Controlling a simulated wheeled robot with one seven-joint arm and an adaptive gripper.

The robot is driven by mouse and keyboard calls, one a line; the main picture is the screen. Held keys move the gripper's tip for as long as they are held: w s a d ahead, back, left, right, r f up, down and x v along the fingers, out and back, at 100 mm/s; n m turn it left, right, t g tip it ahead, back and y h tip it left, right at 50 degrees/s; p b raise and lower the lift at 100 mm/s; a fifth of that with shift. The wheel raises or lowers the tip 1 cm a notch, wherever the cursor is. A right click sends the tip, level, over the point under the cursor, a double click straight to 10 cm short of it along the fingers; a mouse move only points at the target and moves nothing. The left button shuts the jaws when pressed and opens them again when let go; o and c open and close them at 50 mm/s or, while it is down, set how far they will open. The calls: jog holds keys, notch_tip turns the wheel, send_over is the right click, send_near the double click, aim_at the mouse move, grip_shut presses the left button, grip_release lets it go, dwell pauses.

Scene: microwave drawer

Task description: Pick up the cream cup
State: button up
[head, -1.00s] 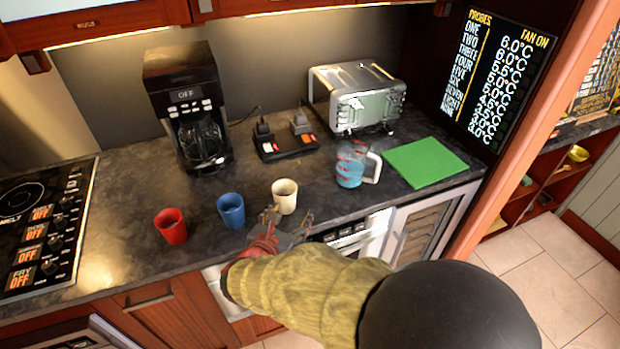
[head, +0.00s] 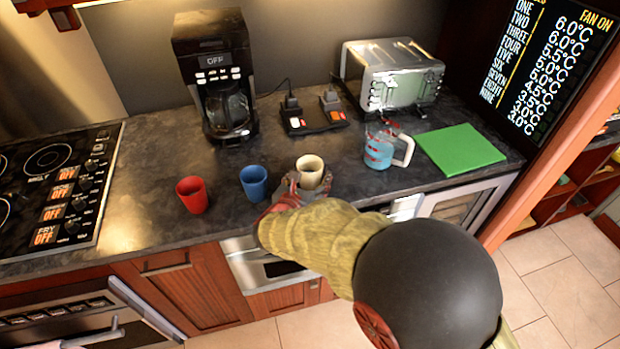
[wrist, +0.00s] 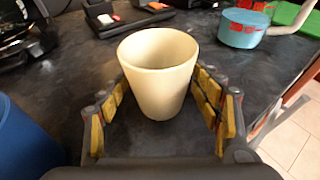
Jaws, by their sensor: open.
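The cream cup (head: 310,171) stands upright on the dark countertop, to the right of the blue cup. In the wrist view the cream cup (wrist: 158,75) is between the two open fingers of my gripper (wrist: 162,110). A small gap shows on each side, most clearly at the lower part of the cup. In the head view my gripper (head: 308,184) is at the near side of the cup, partly hidden by my arm.
A blue cup (head: 254,183) and a red cup (head: 192,194) stand to the left. A measuring jug (head: 381,146) with blue liquid and a green board (head: 460,150) are to the right. A coffee maker (head: 214,75), a black double holder (head: 314,116) and a toaster (head: 392,76) stand behind.

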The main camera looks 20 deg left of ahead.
jog(key=shift+r, duration=0.1)
jog(key=shift+c, duration=0.2)
jog(key=c, duration=1.3)
